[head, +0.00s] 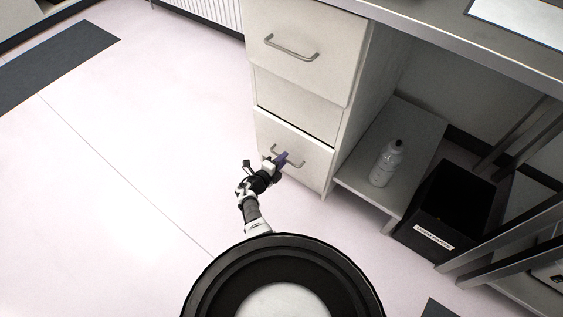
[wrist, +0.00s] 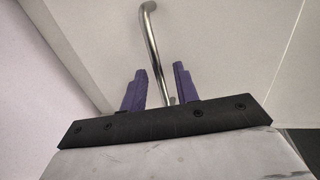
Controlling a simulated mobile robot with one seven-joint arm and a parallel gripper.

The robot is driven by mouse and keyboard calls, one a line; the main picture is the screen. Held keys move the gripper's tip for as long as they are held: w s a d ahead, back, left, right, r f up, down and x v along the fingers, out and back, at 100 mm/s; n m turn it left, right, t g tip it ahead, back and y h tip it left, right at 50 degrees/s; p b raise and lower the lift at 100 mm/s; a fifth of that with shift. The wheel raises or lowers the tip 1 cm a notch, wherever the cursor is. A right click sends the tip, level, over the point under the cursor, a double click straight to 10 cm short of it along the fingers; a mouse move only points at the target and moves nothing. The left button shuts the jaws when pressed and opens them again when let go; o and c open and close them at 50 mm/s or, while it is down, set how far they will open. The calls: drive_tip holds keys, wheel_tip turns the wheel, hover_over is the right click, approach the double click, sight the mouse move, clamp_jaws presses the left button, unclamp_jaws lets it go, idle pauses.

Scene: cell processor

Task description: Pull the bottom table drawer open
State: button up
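The bottom drawer (head: 310,168) is the lowest pale front of the cabinet under the table. Its metal bar handle (head: 299,163) is partly hidden behind my gripper (head: 278,161) in the head view. In the wrist view the handle (wrist: 152,40) runs down between the two purple fingers of my gripper (wrist: 157,80). The fingers are open, one on each side of the handle, with a gap visible on both sides. The drawer front looks about shut; I cannot tell whether it stands out slightly.
Above are a plain panel (head: 297,104) and an upper drawer (head: 308,28) with its own handle. To the right, a white bottle (head: 386,165) stands on a low shelf (head: 418,128) beside a black bin (head: 447,208). The floor (head: 150,130) left of the cabinet is clear.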

clamp_jaws()
